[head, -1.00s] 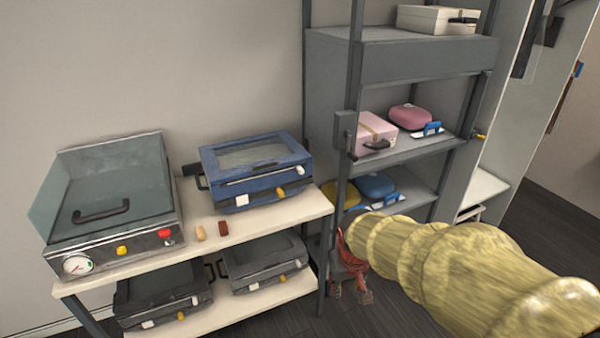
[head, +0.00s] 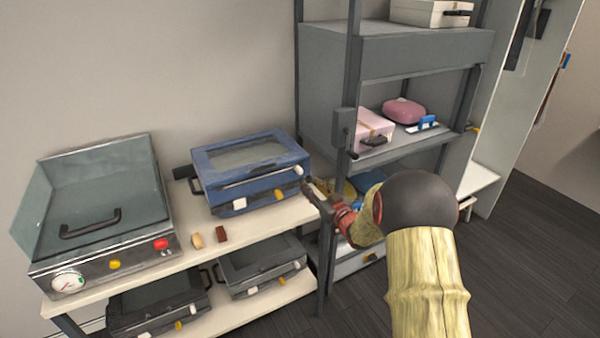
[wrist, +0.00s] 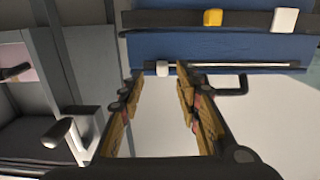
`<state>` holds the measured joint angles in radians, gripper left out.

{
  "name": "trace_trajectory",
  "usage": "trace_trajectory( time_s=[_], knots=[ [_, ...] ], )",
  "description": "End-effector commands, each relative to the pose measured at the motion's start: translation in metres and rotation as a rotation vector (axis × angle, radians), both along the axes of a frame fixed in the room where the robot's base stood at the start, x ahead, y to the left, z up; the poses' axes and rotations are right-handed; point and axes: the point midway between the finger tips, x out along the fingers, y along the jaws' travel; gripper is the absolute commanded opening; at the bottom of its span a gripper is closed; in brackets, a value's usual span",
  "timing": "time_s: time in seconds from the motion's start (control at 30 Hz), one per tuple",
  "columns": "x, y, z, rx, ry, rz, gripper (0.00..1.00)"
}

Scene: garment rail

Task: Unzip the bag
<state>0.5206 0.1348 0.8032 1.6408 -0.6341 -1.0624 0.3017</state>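The task's bag seems to be the blue case (head: 232,188) on the top of the left shelf; no other bag is clearly singled out. A thin pale rail (wrist: 230,66) runs along its front in the wrist view, with a small white pull (wrist: 162,69) at one end. That pull also shows in the head view (head: 298,169) at the case's right front. My gripper (head: 314,192) is just right of the case. In the wrist view my gripper (wrist: 160,100) is open and empty, its fingers either side of a gap in line with the white pull, apparently short of it.
A grey metal appliance (head: 95,205) stands left of the blue case. Two small blocks lie between them. Dark cases (head: 262,262) sit on the lower shelf. A grey cabinet (head: 400,75) with pink bags (head: 403,110) stands right, its upright post close to my gripper.

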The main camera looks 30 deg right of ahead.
Motion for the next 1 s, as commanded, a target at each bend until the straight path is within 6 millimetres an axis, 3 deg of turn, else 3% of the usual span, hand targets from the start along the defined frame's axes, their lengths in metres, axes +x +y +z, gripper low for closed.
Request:
trace_trajectory(
  time_s=[0.17, 0.63, 1.0],
  knots=[
    [0.006, 0.004, 0.010, 0.021, -0.039, 0.013, 0.33],
    [0.069, 0.006, 0.009, 0.020, -0.036, 0.012, 0.33],
    [0.078, 0.006, 0.010, 0.021, -0.035, 0.010, 0.33]
  ],
)
